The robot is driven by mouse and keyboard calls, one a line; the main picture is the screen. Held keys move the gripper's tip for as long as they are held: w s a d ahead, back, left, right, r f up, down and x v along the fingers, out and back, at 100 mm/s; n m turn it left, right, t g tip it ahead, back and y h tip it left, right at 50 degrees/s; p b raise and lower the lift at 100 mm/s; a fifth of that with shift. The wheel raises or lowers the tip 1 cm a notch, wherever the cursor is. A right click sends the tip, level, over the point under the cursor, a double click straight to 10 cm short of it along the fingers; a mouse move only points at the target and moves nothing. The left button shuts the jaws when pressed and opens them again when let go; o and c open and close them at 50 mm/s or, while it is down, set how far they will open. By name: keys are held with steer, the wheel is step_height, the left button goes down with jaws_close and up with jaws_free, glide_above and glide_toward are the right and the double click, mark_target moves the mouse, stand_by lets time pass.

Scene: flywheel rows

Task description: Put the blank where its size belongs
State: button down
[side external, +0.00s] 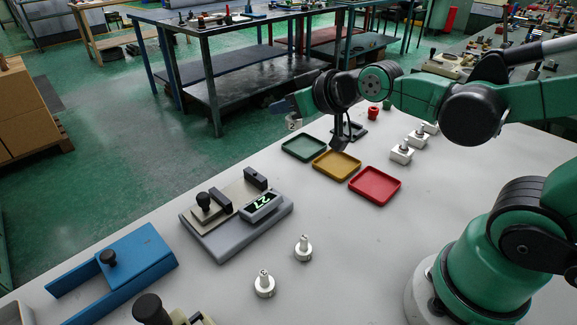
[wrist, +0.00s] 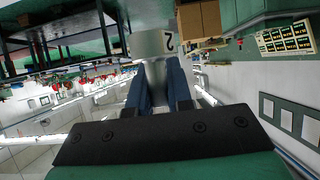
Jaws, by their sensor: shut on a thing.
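My gripper (side external: 291,109) is shut on a pale blank marked 2 (side external: 294,125), held in the air near the far edge of the table. In the wrist view the blank (wrist: 150,45) sits between the two blue fingers (wrist: 158,88). Its lower part is hidden by the fingers. Below and right of it are a green tray (side external: 304,147), a yellow tray (side external: 337,165) and a red tray (side external: 376,186), in a row and seemingly empty. A grey gauge (side external: 240,222) with a lit display (side external: 262,204), apparently reading 27, stands nearer the camera.
Two white knobbed pieces (side external: 264,284) (side external: 303,248) stand on the table near the front. A dark stand (side external: 350,130) is behind the trays. A blue frame (side external: 120,265) lies at left. The middle right is clear.

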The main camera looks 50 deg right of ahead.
step_height(320, 180, up, 6)
steer(key=f+n+g+y, duration=0.1)
steer(key=n+g+y, duration=0.5)
steer(key=n+y, duration=0.45)
glide_above(239, 189)
steer(key=shift+r+n+t+h, duration=0.25)
steer(key=shift+t, duration=0.05)
step_height(239, 189, down, 20)
steer(key=shift+r, duration=0.2)
steer(key=shift+f, duration=0.1)
steer(key=c, duration=0.8)
jaws_free()
